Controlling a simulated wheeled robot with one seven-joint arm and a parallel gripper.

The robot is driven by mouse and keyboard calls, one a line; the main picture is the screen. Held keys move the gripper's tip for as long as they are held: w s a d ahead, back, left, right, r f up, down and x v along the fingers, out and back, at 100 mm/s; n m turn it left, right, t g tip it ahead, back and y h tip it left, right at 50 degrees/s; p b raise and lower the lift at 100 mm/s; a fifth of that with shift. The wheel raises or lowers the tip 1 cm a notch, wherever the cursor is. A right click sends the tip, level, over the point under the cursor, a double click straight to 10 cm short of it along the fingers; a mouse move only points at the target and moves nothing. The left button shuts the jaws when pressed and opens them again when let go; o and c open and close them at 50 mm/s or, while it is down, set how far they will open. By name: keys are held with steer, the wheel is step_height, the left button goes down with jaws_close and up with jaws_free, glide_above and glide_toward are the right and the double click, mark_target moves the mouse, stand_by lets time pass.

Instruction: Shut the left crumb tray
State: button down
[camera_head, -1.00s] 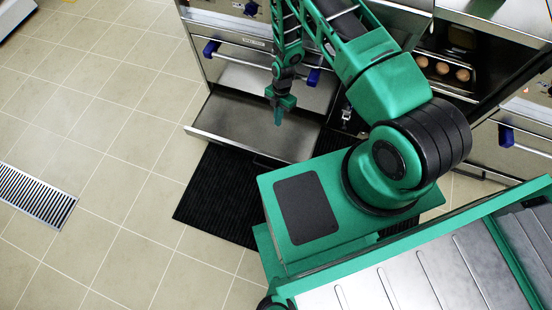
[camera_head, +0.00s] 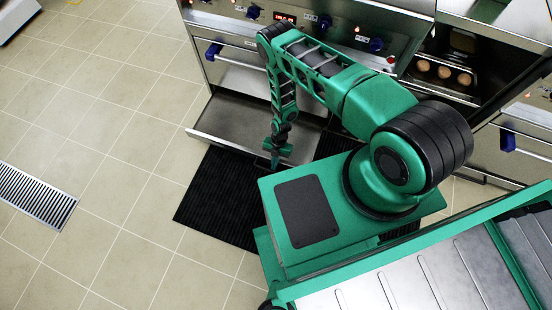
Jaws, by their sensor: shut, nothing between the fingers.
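The left crumb tray (camera_head: 228,128) is a shallow steel drawer low on the left oven unit, pulled out over the floor. Its front lip runs along the edge of the black mat. My gripper (camera_head: 275,168) points down at the tray's front edge, towards its right end. The fingers are shut and empty. I cannot tell whether they touch the front lip or stand just before it. My arm hides part of the tray's right side.
The left oven door (camera_head: 240,72) above the tray is shut and has a handle with blue ends. A black ribbed mat (camera_head: 215,200) lies before the oven. Food sits on a rack in the open oven (camera_head: 445,72) at right.

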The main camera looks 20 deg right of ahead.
steer(key=x, duration=0.3)
steer(key=shift+f, duration=0.1)
steer(key=shift+w+d, duration=0.65)
steer(key=shift+w, duration=0.15)
steer(key=shift+w+d, duration=0.6)
steer(key=shift+w, duration=0.25)
